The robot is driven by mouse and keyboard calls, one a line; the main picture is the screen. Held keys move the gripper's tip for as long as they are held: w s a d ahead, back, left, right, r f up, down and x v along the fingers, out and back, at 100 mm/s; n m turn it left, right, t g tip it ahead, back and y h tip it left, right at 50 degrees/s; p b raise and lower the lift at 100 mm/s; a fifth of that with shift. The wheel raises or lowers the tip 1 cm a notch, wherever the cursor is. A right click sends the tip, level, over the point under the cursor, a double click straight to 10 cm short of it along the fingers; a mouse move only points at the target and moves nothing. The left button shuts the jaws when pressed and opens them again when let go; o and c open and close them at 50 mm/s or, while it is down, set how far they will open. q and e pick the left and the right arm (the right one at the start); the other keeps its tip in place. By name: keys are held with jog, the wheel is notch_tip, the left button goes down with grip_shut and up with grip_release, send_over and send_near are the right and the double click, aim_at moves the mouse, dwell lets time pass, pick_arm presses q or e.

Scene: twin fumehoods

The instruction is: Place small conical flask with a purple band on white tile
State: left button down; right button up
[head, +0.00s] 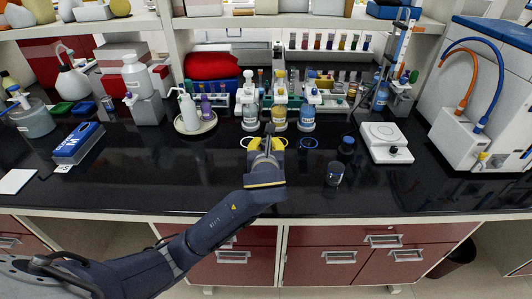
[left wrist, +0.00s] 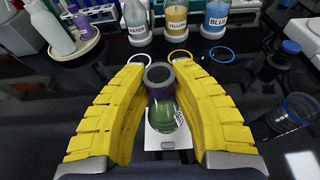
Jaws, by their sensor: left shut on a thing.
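The small conical flask (left wrist: 163,98) has a dark rim, a purple band at its neck and green contents. In the left wrist view it stands between the two yellow fingers of my left gripper (left wrist: 162,75), which is shut on it. A white, flat, square-looking patch (left wrist: 155,141) shows below the flask; I cannot tell whether it is the tile or whether the flask touches it. In the head view my left gripper (head: 265,145) is over the middle of the black bench and hides the flask. A flat white tile-like piece (head: 16,181) lies at the far left. My right gripper is out of view.
Bottles marked water (head: 249,108), yellow (head: 279,112) and blue (head: 307,112) stand behind the gripper, with coloured rings before them. A beaker (head: 335,175), a blue-capped jar (head: 347,145) and a white balance (head: 387,141) stand to the right. The bench front left of the gripper is clear.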

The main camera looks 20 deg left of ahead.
pick_arm(q)
jog(key=shift+f, duration=1.4)
jog(key=shift+f, duration=0.1)
jog(key=c, duration=1.2)
grip_release()
jog(key=shift+f, duration=0.1)
jog(key=shift+o, duration=0.2)
jog(key=shift+r, duration=0.2)
jog(key=v, duration=1.2)
